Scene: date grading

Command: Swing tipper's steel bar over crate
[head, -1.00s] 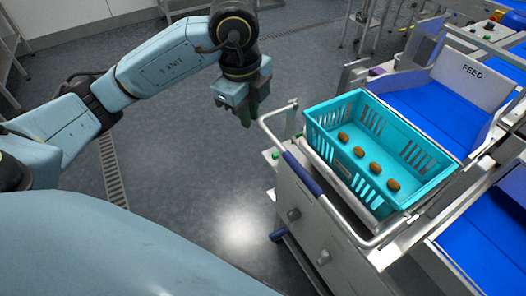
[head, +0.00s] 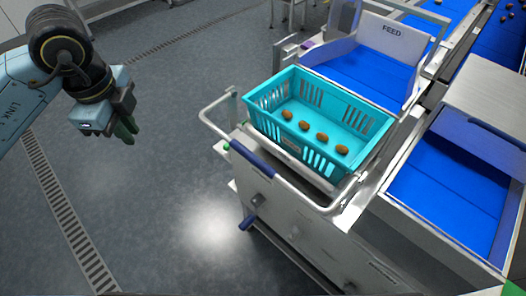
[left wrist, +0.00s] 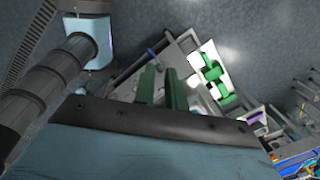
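The tipper (head: 300,235) is a pale steel cabinet at centre right in the head view. Its bent steel bar (head: 300,195) has a blue grip sleeve (head: 254,160) and runs around the left and front of the teal crate (head: 268,125), below its rim. The crate sits upright on the tipper and holds several brown dates (head: 304,126). My left gripper (head: 127,131) hangs over the floor, left of the bar and apart from it. Its green fingers also show in the left wrist view (left wrist: 161,88), with a gap and nothing between them. My right gripper is not seen.
A FEED chute (head: 385,42) with a blue belt (head: 360,75) lies behind the crate. Another blue belt (head: 450,195) lies to the right. The floor (head: 150,215) left of the tipper is clear, with a drain grate (head: 65,220).

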